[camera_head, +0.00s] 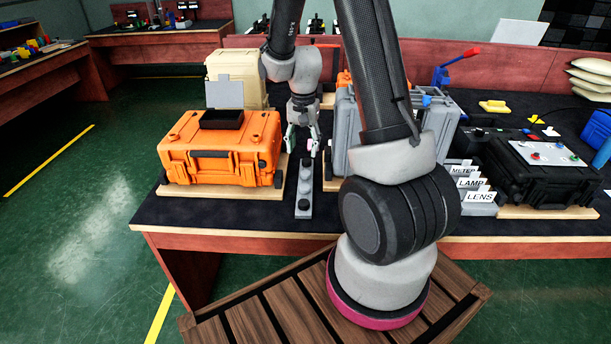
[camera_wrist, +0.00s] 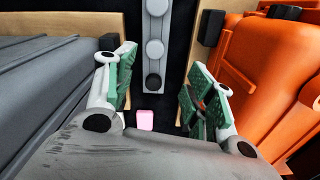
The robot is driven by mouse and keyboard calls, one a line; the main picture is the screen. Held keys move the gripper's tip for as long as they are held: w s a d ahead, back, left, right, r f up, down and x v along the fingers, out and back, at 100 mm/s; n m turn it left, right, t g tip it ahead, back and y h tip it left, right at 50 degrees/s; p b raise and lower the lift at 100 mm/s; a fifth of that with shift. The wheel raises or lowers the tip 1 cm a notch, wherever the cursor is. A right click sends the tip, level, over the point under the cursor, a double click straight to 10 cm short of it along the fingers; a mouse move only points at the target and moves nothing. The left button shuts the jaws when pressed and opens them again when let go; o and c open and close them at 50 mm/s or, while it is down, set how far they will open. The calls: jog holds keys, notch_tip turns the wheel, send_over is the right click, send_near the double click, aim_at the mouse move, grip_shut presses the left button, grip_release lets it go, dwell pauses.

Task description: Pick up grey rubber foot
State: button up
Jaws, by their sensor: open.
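A narrow grey strip (camera_head: 304,178) lies on the dark bench top beside the orange case; it also shows in the wrist view (camera_wrist: 166,30). Round pieces sit along it: light grey discs (camera_wrist: 155,48) (camera_wrist: 156,8) and a dark one (camera_wrist: 153,82) at the end nearest my gripper. I cannot tell for certain which is the grey rubber foot. My gripper (camera_head: 303,143) hangs above the strip's far end. In the wrist view its green-padded fingers (camera_wrist: 158,78) stand apart, either side of the strip's near end, with nothing held between them.
The orange case (camera_head: 222,150) on a wooden base stands close left of my gripper, a grey case (camera_head: 345,125) close right. A small pink block (camera_wrist: 145,120) shows below the strip in the wrist view. A black case (camera_head: 540,170) and label holders (camera_head: 475,195) stand farther right.

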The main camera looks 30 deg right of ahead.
aim_at(306, 172)
jog(key=f, duration=0.9)
jog(key=shift+s+d+f, duration=0.15)
jog(key=shift+d+f, duration=0.25)
jog(key=c, duration=0.9)
